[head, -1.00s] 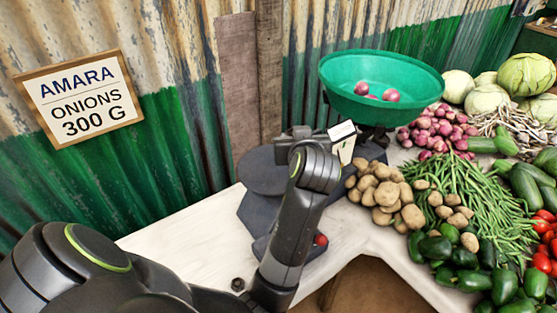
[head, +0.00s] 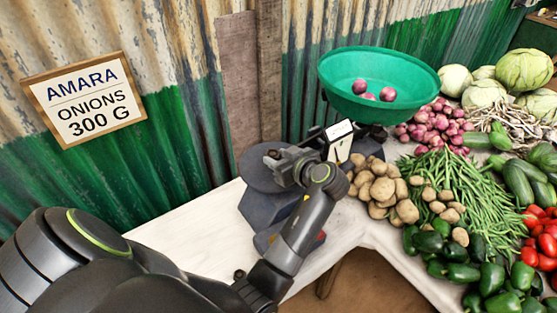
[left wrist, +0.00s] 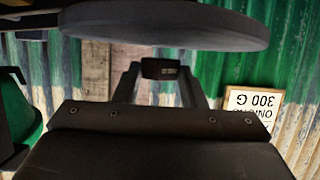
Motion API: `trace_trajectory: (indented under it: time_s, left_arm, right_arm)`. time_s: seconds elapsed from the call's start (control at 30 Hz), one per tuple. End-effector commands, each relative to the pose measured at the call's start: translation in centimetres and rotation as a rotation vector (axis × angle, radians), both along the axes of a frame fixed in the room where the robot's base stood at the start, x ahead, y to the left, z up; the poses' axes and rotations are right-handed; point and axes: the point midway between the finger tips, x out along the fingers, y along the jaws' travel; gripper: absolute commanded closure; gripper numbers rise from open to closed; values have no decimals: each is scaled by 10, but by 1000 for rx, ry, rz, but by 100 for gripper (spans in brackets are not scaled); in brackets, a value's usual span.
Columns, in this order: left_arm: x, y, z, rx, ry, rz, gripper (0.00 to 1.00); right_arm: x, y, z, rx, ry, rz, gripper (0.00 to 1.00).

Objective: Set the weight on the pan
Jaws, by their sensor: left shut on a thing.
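My left gripper (head: 279,157) is at the round grey pan (head: 257,177) of the balance. In the left wrist view its two fingers (left wrist: 160,84) are shut on a small dark weight (left wrist: 160,68). The grey pan's disc (left wrist: 170,25) fills the top of that view, which looks upside down; the weight appears close to it, and I cannot tell whether they touch. The green bowl (head: 345,106) on the balance's other side holds several red onions (head: 388,94). My right gripper is not in view.
A small dark weight (head: 239,274) stands on the white table (head: 190,225). Potatoes (head: 382,189), green beans (head: 455,185) and peppers (head: 440,245) lie to the right. A sign (head: 84,99) reading "AMARA ONIONS 300 G" hangs on the corrugated wall. A white card (head: 340,130) stands by the bowl.

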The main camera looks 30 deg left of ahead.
Motion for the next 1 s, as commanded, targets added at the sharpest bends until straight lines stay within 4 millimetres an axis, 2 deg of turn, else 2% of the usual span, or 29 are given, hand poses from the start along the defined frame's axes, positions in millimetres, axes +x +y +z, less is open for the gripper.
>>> trace_trajectory:
  time_s: [0.13,0.47,0.5,0.63,1.0]
  left_arm:
    - [0,0,-13,1,0,-1,91]
    - [0,0,-17,1,-2,-1,91]
    - [0,0,-16,1,-1,-1,58]
    - [0,0,-16,0,0,-1,41]
    - [0,0,-14,0,0,-1,41]
  right_arm:
    - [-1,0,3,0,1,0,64]
    - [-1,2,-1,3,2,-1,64]
    - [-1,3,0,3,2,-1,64]
    - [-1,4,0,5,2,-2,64]
    - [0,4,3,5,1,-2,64]
